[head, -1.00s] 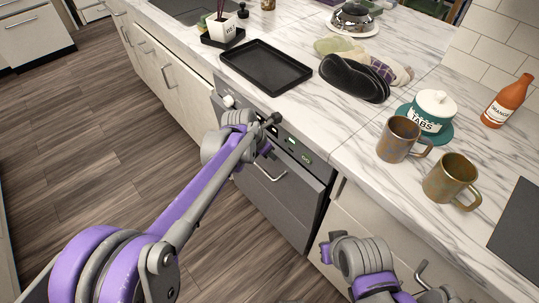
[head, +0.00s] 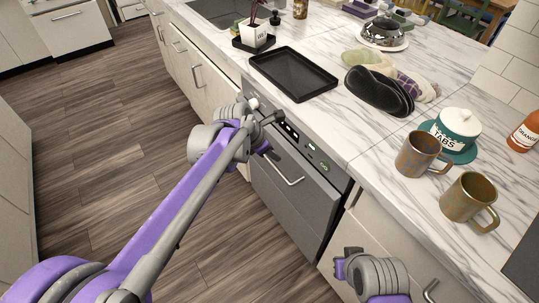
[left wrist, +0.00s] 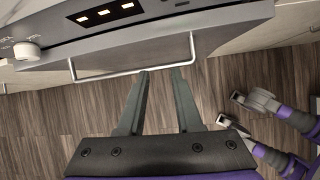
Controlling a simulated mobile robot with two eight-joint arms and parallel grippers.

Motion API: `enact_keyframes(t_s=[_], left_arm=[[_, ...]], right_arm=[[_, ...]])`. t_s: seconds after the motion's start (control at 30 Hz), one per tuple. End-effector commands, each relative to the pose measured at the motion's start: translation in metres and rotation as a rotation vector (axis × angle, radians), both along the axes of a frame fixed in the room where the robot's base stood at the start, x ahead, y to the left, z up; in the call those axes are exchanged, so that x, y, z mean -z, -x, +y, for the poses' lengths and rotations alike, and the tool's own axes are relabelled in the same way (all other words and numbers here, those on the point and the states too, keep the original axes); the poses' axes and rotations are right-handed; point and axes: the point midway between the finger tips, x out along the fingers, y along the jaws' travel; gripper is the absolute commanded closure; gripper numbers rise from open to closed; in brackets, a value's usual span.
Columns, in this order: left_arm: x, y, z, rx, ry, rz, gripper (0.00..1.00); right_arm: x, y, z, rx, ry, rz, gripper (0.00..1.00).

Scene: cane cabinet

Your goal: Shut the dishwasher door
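The dishwasher door (head: 292,205) is a dark grey panel under the counter, with a light bar handle (head: 282,170). It stands upright or nearly so; I cannot tell whether a small gap is left at its top. The control panel (head: 305,147) with lit displays is above it. In the left wrist view the handle (left wrist: 130,72) runs across just beyond the fingertips of my left gripper (left wrist: 160,72). That gripper's fingers are apart, with nothing between them. In the head view my left wrist covers part of the dishwasher's left side.
Cabinets flank the dishwasher. The wood floor (head: 100,150) in front is clear.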

Motion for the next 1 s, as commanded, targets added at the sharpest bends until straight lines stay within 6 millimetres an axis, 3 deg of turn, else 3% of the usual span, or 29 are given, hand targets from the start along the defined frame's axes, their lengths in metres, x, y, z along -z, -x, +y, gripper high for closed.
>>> enact_keyframes(t_s=[0.03,0.2,0.33,0.53,0.73,0.87,1.0], left_arm=[[0.027,-0.006,-0.001,0.046,-0.014,-0.094,0.55],[0.095,-0.025,0.006,0.236,-0.171,-0.578,0.53],[0.119,-0.025,0.018,0.303,-0.339,-0.872,0.53],[0.135,-0.014,0.036,0.276,-0.543,-1.161,0.53],[0.133,-0.005,0.048,0.249,-0.652,-1.270,0.53],[0.133,-0.016,0.047,0.247,-0.658,-1.274,0.53],[0.135,-0.041,0.041,0.247,-0.656,-1.273,0.53]], right_arm=[[0.016,0.001,0.000,0.000,0.000,0.005,1.00],[0.063,0.000,0.000,0.000,0.000,0.021,1.00],[0.090,-0.002,0.000,0.000,0.000,0.031,1.00],[0.122,-0.005,0.000,0.000,0.000,0.041,1.00],[0.132,-0.006,0.000,0.000,0.000,0.044,1.00],[0.133,-0.006,0.000,0.000,0.000,0.044,1.00],[0.137,-0.007,0.000,0.000,0.000,0.046,1.00]])
